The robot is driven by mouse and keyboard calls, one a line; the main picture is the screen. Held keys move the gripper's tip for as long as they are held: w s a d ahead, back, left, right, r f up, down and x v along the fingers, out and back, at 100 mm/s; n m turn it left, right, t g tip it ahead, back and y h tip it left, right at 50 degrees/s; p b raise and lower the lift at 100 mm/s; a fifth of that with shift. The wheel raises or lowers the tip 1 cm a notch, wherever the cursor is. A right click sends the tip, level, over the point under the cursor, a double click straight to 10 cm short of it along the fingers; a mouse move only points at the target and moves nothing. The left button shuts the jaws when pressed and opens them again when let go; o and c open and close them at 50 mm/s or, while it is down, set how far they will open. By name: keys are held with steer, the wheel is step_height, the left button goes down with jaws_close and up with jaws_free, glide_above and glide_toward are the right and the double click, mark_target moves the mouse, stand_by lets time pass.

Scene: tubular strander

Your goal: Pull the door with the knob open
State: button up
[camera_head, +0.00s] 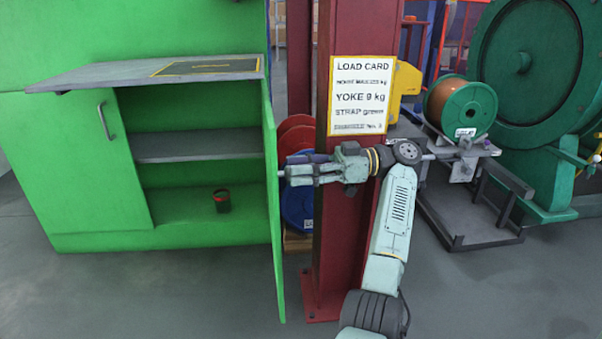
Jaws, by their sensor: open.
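The green door (273,215) stands swung open on the right side of the green cabinet, seen almost edge-on. Its inner side faces the open compartment. A small pale piece at the door's outer face, likely the knob (281,173), shows just left of my fingertips. My gripper (290,171) points left at the door's outer face, at about mid-height. It is open, with its fingertips close to the knob. I cannot tell whether they touch it.
A dark red column (335,220) with a load card (360,95) stands right behind my gripper. The left cabinet door (85,170) with a bar handle is shut. Grey floor in front is clear.

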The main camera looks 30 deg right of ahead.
glide_toward(270, 127)
steer(key=w, duration=0.1)
steer(key=w+a+f, duration=0.1)
steer(key=w, duration=0.1)
steer(key=w+a+f, duration=0.1)
steer(key=shift+w, duration=0.3)
